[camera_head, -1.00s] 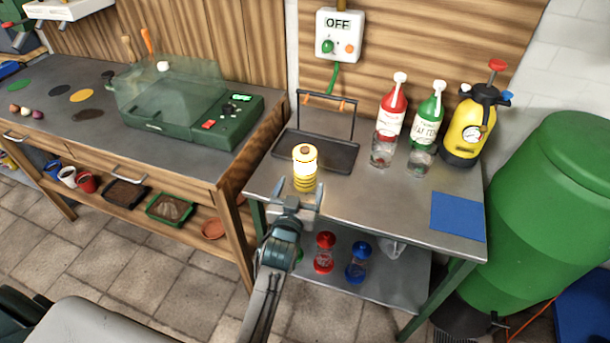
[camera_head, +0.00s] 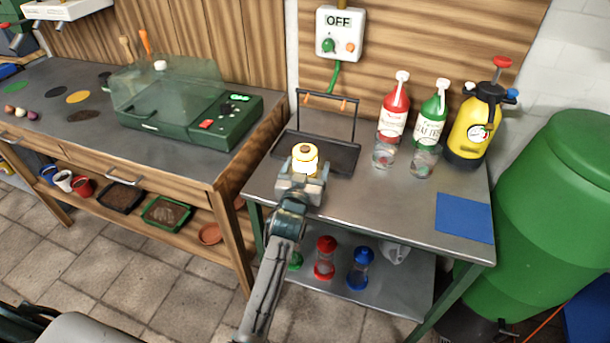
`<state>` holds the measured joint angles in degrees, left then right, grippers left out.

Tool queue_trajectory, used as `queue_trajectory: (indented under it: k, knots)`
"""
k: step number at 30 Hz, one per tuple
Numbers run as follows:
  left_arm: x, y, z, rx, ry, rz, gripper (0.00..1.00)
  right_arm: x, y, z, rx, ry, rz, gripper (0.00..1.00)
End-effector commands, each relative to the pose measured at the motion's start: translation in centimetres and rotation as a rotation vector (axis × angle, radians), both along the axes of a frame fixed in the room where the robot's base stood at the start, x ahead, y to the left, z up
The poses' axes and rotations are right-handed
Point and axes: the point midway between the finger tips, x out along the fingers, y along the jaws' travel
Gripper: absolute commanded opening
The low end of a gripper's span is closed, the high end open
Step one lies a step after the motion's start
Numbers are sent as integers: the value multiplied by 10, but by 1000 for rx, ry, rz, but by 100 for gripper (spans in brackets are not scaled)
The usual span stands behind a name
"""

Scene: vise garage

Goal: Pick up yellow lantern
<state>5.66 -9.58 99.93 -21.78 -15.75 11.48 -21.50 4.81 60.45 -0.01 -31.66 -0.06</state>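The yellow lantern (camera_head: 305,155) stands upright on the metal table. Its pale yellow top and brown cap show, and its lower part is hidden behind my gripper. My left gripper (camera_head: 303,170) reaches in from the bottom of the picture and is at the near side of the lantern. Its fingers are apart, one on each side of the lantern. Whether they touch it cannot be seen clearly. My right gripper is not in view.
A dark tray with a tall handle (camera_head: 340,157) is just behind the lantern. A blue mat (camera_head: 464,218) lies at the right front. Table space between is free.

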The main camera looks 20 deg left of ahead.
Motion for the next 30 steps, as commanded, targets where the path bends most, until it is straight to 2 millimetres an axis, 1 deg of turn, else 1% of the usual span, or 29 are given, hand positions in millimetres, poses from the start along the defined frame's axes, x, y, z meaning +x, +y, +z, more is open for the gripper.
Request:
queue_trajectory:
  k: [6,8,12,15,23,26,30]
  knots:
    - [0,0,0,0,0,0,81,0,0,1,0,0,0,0]
    - [0,0,0,0,0,0,69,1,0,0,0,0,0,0]
    - [0,0,0,0,0,0,41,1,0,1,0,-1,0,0]
    - [0,0,1,0,-2,0,24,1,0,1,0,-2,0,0]
    - [0,0,2,0,-2,0,24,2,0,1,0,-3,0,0]
    - [0,0,8,0,-3,1,24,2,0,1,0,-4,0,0]
    - [0,0,22,-1,-4,0,24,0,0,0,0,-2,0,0]
